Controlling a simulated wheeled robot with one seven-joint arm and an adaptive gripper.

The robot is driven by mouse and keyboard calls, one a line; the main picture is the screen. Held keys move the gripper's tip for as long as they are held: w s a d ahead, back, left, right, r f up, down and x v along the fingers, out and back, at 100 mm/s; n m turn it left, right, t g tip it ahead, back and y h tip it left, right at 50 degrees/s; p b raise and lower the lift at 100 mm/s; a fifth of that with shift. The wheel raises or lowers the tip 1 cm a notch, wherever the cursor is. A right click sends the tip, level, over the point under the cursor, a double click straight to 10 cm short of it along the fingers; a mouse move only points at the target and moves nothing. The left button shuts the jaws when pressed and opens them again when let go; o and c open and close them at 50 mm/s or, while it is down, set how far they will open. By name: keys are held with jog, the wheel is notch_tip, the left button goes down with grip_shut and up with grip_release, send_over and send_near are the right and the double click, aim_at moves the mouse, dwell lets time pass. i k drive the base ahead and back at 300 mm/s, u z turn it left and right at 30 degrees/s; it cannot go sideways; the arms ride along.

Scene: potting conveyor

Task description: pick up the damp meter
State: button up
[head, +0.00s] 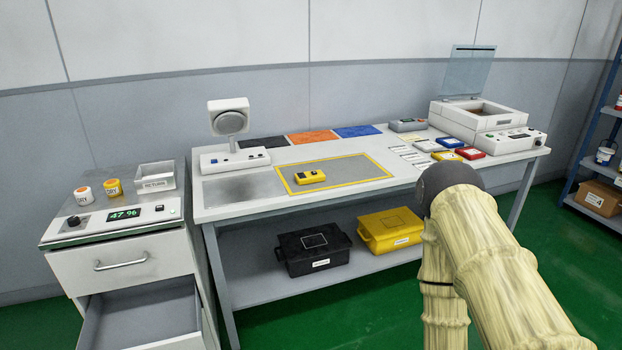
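A small yellow handheld device with dark parts, which looks like the damp meter (311,177), lies flat on the yellow-bordered grey mat (358,170) on the workbench. Nothing touches it from above. My arm, in a pale cover with a dark grey joint, rises at the right front of the view, well to the right of the device. My gripper does not show, so its fingers and anything in them are hidden from me.
A white instrument with a round head (229,122) stands left of the mat. Small boxes and a grey device (407,125) lie to the right, near an open-lidded machine (478,115). Black (313,252) and yellow bins (391,231) sit on the lower shelf. A cabinet drawer (140,318) is open at left.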

aim_at(317, 176)
jog(key=z, duration=1.45)
jog(key=i, duration=2.65)
jog(key=u, duration=2.95)
